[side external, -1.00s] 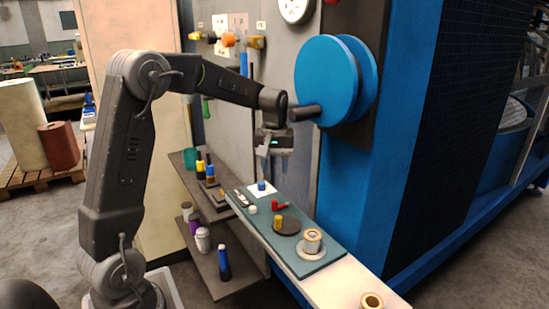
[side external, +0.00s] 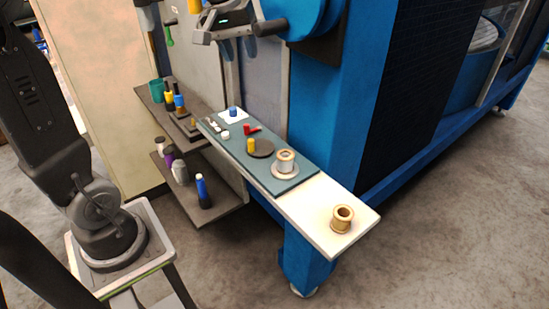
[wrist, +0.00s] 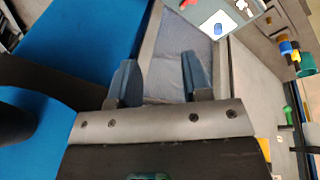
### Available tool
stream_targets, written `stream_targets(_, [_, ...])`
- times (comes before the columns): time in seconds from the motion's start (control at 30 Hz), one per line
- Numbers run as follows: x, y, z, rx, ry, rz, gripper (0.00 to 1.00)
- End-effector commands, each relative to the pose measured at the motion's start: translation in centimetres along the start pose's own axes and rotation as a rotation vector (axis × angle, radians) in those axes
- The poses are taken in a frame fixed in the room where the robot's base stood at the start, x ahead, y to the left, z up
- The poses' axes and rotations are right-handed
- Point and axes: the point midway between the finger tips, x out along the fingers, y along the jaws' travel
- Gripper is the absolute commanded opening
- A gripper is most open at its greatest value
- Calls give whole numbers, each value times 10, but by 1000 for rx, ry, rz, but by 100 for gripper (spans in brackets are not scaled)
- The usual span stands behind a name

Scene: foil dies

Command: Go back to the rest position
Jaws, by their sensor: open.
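My gripper (wrist: 158,68) is open and empty, its two blue-grey fingers apart in the wrist view. In the side view my gripper (side external: 238,48) hangs at the top, well above the bench and close to the blue wheel (side external: 300,20). The blue piece (side external: 233,112) sits on a white square on the teal board (side external: 306,180); it also shows at the top of the wrist view (wrist: 219,28). My upper arm is cut off by the side view's top edge.
The board also holds a red piece (side external: 250,129), a yellow cylinder (side external: 251,146) by a dark disc (side external: 263,151), and a pale spool (side external: 285,162). A brass ring (side external: 342,219) stands on the white bench end. Shelves with bottles (side external: 202,190) are left of the board.

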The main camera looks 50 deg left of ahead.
Motion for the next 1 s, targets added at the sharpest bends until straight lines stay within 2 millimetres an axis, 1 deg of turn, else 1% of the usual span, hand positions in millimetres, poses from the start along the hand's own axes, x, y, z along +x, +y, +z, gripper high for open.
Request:
stream_targets(0.03, [-17, 4, 12, 34, 34, 35, 44])
stream_targets(0.07, [-25, 6, 20, 55, 49, 53, 44])
stream_targets(0.1, [-32, 8, 31, 89, 67, 71, 44])
stream_targets(0.17, [-35, 9, 53, 157, 87, 83, 44])
stream_targets(0.2, [-35, 9, 70, 209, 100, 86, 44])
stream_targets(0.27, [-32, 6, 96, 296, 123, 91, 44])
stream_targets(0.3, [-30, 3, 114, 356, 141, 96, 44])
stream_targets(0.4, [-22, -7, 154, 499, 181, 106, 44])
stream_targets(0.47, [-14, -14, 174, 574, 200, 110, 44])
stream_targets(0.5, [-7, -19, 185, 622, 208, 105, 44])
stream_targets(0.6, [12, -30, 203, 708, 206, 81, 44])
stream_targets(0.7, [22, -36, 211, 752, 207, 66, 44])
stream_targets(0.8, [25, -38, 213, 764, 206, 61, 44])
stream_targets(1.0, [25, -38, 212, 761, 206, 61, 44])
